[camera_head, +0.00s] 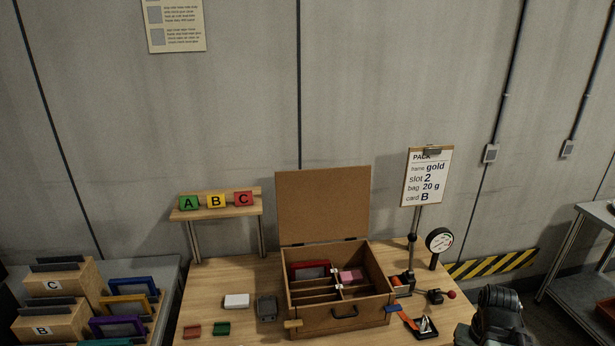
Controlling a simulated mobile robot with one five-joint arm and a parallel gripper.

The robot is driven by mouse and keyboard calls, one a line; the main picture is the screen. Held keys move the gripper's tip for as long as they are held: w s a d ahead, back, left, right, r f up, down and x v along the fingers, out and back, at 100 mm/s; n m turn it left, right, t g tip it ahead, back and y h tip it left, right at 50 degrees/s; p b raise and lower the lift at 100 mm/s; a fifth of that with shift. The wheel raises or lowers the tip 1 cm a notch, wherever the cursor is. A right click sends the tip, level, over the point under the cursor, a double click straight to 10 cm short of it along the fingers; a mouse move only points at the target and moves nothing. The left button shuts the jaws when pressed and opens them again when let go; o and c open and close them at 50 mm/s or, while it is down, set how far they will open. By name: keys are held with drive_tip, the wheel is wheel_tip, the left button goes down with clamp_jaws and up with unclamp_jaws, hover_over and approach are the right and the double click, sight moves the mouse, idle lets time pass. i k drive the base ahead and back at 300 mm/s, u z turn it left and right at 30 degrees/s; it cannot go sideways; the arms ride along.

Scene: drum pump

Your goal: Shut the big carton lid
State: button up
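The big carton (335,312) is a brown box with a dark handle on its front, standing on the wooden table. Its lid (323,204) stands open, upright at the back edge on dark hinges. Inside are dividers, a red-framed item (309,271) in the back left compartment and a pink item (351,276) on the right. A dark part of my arm, with what looks like my gripper (498,318), shows at the lower right, apart from the carton and lid. Its fingers cannot be made out.
A clipboard sign (427,177) on a stand and a round gauge (439,240) are right of the carton. An A-B-C card rack (215,203) stands behind left. A white block (237,301) and grey device (266,308) lie left. An orange-blue tool (405,317) lies at the right.

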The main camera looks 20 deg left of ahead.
sight(313, 205)
drive_tip(key=u, duration=1.85)
drive_tip(key=i, duration=0.45)
drive_tip(key=u, duration=0.05)
